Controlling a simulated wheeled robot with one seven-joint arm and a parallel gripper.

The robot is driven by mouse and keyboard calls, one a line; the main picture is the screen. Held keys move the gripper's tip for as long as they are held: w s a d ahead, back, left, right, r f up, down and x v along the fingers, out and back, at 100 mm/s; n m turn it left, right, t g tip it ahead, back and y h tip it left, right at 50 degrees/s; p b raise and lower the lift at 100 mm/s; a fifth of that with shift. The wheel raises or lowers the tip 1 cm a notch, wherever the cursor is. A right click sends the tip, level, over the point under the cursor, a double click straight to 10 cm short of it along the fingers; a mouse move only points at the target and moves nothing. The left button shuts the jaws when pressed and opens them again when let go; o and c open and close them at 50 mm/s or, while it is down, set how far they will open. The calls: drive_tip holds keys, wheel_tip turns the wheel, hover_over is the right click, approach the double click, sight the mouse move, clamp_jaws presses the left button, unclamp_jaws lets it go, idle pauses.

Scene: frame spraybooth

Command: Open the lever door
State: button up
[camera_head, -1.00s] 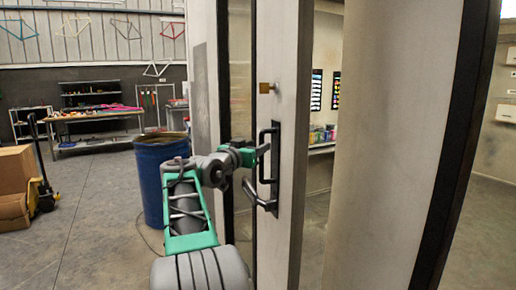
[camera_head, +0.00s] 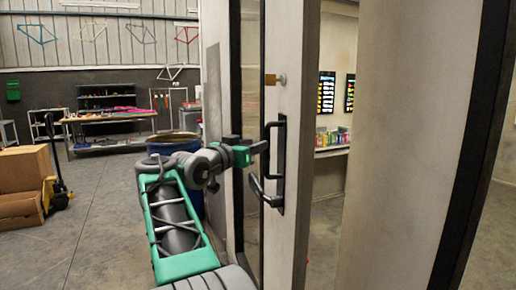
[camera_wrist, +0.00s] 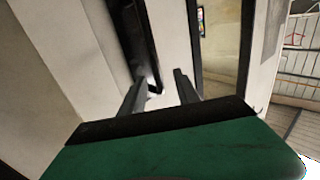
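The door (camera_head: 295,60) is white with a glazed strip, and it stands ajar, with a gap along its right edge. It carries a black upright pull handle (camera_head: 280,147) and, below it, a black lever (camera_head: 263,190) that slopes down to the right. My gripper (camera_head: 262,147) is at the upper part of the pull handle, above the lever. In the wrist view my gripper (camera_wrist: 157,84) has its two fingers apart, with the lower end of a black handle part (camera_wrist: 142,45) near the space between them. I cannot tell whether they touch. The lever is not clearly seen there.
A blue drum (camera_head: 174,143) stands just behind my arm. Cardboard boxes (camera_head: 22,185) and a workbench (camera_head: 105,116) are to the left, with open floor between. Paint cans (camera_head: 333,136) on a shelf show through the gap. A pale wall panel (camera_head: 405,130) stands right of it.

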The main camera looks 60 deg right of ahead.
drive_tip(key=shift+a, duration=0.3)
drive_tip(key=shift+c, duration=0.2)
